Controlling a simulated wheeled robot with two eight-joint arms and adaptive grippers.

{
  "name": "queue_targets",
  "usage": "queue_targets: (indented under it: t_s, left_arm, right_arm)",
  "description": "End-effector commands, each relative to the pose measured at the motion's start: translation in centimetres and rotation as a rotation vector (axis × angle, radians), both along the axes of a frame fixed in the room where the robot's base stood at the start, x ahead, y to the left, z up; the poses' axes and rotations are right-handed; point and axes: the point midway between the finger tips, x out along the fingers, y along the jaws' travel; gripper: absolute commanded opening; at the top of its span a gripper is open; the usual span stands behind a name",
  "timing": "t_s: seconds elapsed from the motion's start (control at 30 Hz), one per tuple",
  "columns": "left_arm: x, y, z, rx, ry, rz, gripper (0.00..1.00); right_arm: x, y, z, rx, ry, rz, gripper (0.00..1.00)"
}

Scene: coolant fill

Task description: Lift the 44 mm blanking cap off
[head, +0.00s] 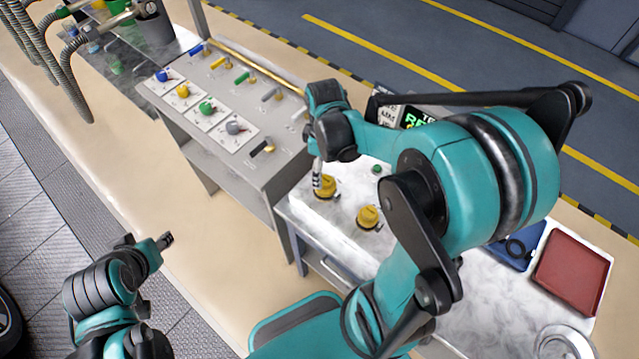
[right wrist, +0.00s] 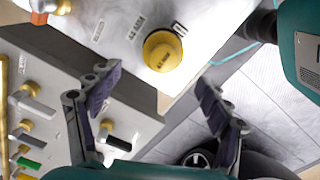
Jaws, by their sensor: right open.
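Two yellow caps stand on the pale bench top in the head view, a far one (head: 325,186) and a near one (head: 368,216). My right gripper (head: 318,178) points down at the far cap, its fingers beside or just above it. In the right wrist view a round yellow cap (right wrist: 162,52) stands beyond the fingertips of my open right gripper (right wrist: 157,98), with nothing between the fingers. I cannot tell whether fingers and cap touch, nor read the cap's size clearly.
A grey valve panel (head: 232,100) with coloured handles adjoins the bench on the left. A red tray (head: 573,268) and a blue tray (head: 512,255) lie on the right. A dark display (head: 420,117) stands behind my right arm. Corrugated hoses (head: 70,80) hang at upper left.

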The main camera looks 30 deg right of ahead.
Motion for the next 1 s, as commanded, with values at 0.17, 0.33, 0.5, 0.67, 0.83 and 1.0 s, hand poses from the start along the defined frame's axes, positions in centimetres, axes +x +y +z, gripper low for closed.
queue_targets:
  t_s: [0.17, 0.33, 0.5, 0.67, 0.83, 1.0]
  left_arm:
    - [0.0, 0.0, -1.1, 0.0, 0.0, 0.0, 0.42]
    - [0.0, 0.0, -1.9, 0.0, 0.0, 0.0, 0.42]
    - [0.0, 0.0, -2.0, 0.0, 0.0, 0.0, 0.42]
    - [0.0, 0.0, -1.9, 0.0, 0.0, 0.0, 0.42]
    - [0.0, 0.0, -1.9, 0.0, 0.0, 0.0, 0.42]
    - [0.0, 0.0, -1.9, 0.0, 0.0, 0.0, 0.42]
  right_arm:
    - [-0.5, -0.2, -2.6, 0.0, -0.001, -0.002, 0.78]
    - [-0.8, -0.3, -5.0, 0.0, -0.001, -0.002, 0.78]
    - [-0.8, -0.3, -5.7, 0.0, -0.001, -0.002, 0.78]
    - [-0.8, -0.3, -5.6, 0.0, -0.001, -0.002, 0.78]
    - [-0.8, -0.3, -5.6, 0.0, -0.001, -0.002, 0.33]
    - [-0.8, -0.3, -5.6, 0.0, -0.001, -0.002, 0.29]
